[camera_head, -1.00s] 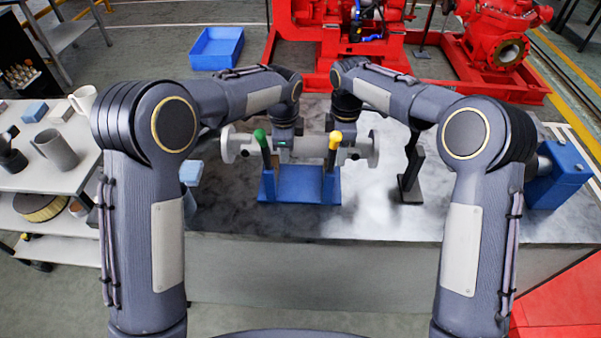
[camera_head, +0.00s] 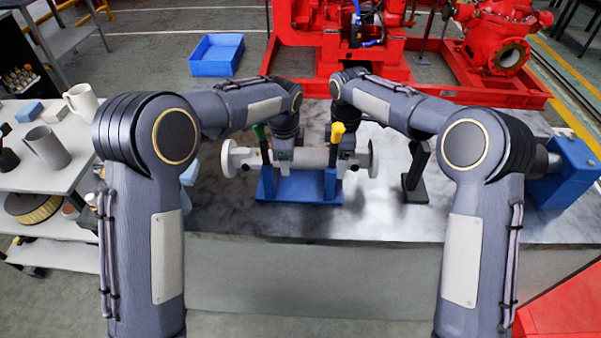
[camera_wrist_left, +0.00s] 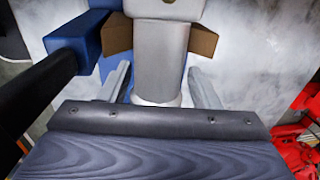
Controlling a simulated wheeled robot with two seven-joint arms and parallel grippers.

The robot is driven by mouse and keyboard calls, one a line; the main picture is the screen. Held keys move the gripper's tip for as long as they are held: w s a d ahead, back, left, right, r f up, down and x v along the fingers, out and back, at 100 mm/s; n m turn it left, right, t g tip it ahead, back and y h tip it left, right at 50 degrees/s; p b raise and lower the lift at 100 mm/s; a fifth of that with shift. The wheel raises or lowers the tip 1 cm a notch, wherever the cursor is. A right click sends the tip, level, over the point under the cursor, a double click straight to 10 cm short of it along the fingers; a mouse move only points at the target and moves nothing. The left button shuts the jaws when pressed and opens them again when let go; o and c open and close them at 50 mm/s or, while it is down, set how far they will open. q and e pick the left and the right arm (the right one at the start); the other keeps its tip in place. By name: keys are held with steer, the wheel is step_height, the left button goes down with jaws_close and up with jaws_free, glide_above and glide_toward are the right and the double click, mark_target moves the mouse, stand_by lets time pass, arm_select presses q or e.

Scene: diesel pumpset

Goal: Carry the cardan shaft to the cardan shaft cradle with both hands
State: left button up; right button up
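The cardan shaft (camera_head: 314,159) is a grey tube with a round flange at each end. It lies across the blue cradle (camera_head: 296,186) on the bench and looks level. The cradle has two front posts, one green-tipped (camera_head: 260,131) and one yellow-tipped (camera_head: 338,129). My left gripper (camera_head: 284,158) is shut on the shaft just right of the green-tipped post. The left wrist view shows brown pads against both sides of a grey part. My right gripper (camera_head: 348,161) is on the shaft by the yellow-tipped post. Its fingertips are mostly hidden. Full seating in the cradle cannot be told.
A black stand (camera_head: 415,172) stands on the bench right of the shaft. A blue block-shaped device (camera_head: 565,172) is at the bench's right end. A side shelf with mugs (camera_head: 82,101) is at left. A blue bin (camera_head: 216,54) and red machinery (camera_head: 400,75) are behind the bench.

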arm_select(q)
steer(key=shift+o, duration=0.4)
arm_select(e)
steer(key=shift+o, duration=0.4)
arm_select(q)
steer(key=shift+r, duration=0.1)
arm_select(e)
steer(key=shift+r, duration=0.25)
arm_select(q)
step_height(320, 180, up, 12)
steer(key=s, duration=0.1)
steer(key=shift+s, duration=0.4)
arm_select(e)
step_height(320, 180, up, 12)
steer(key=shift+f, duration=0.2)
arm_select(q)
steer(key=shift+f, duration=0.2)
